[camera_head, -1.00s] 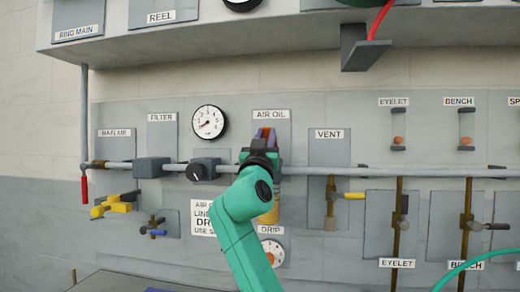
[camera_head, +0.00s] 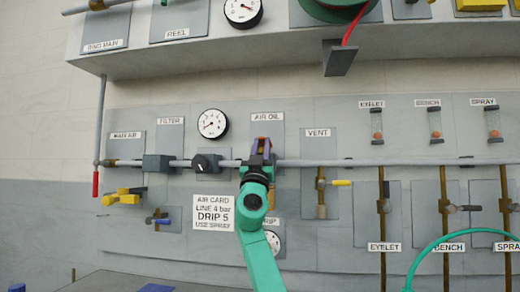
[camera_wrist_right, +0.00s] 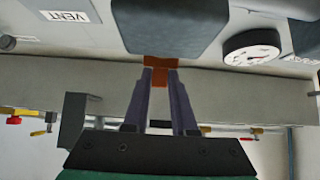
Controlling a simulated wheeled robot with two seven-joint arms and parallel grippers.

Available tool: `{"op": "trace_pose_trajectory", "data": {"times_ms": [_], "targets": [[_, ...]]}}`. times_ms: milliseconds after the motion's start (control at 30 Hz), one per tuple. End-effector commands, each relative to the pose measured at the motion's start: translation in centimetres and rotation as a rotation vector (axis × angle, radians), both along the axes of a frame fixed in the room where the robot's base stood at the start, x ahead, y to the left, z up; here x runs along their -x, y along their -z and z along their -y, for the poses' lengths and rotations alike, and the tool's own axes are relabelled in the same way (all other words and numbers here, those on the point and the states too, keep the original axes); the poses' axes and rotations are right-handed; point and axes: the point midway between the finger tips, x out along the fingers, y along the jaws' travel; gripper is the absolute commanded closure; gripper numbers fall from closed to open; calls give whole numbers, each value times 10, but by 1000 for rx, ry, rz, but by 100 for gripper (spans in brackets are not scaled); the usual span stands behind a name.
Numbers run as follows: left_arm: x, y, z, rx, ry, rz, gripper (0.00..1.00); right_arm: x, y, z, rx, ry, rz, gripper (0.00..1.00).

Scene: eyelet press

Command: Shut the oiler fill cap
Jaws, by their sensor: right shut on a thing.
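The oiler stands on the grey pipe under the AIR OIL label (camera_head: 267,118) in the head view. My arm and gripper hide most of it there. My right gripper (camera_head: 262,146) is at the top of the oiler, its purple fingers close together. In the right wrist view, which is upside down, the right gripper (camera_wrist_right: 160,72) is shut on an orange-brown piece, seemingly the fill cap (camera_wrist_right: 159,80). This piece lies against the edge of a dark grey block (camera_wrist_right: 167,28), seemingly the oiler body. I cannot tell how far the cap is tilted. My left gripper is not in view.
The grey pipe (camera_head: 325,163) runs across the panel. A dark regulator knob (camera_head: 205,164) and a gauge (camera_head: 213,124) are left of the oiler. A vent valve with a yellow handle (camera_head: 341,183) is to its right. A shelf (camera_head: 240,58) overhangs above.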

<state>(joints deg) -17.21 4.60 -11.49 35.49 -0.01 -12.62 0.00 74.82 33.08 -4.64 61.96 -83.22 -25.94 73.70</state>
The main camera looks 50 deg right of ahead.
Motion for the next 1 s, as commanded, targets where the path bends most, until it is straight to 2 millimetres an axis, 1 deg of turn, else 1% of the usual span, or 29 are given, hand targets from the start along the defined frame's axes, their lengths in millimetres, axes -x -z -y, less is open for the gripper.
{"op": "trace_pose_trajectory", "data": {"times_ms": [33, 133, 500, 533, 600, 1000], "targets": [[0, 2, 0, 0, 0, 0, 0, -1, 3, 4, -1, 3, 0, 100], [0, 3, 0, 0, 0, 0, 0, -1, 2, 5, 5, 2, 6, 100], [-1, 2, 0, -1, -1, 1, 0, -2, 1, 6, 6, 1, 6, 100], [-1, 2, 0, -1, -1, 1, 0, -2, 1, 6, 6, 1, 6, 68], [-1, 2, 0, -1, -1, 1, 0, -2, 1, 6, 6, 1, 6, 45], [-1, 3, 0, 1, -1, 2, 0, -2, 2, 7, 1, 2, 7, 45]]}}
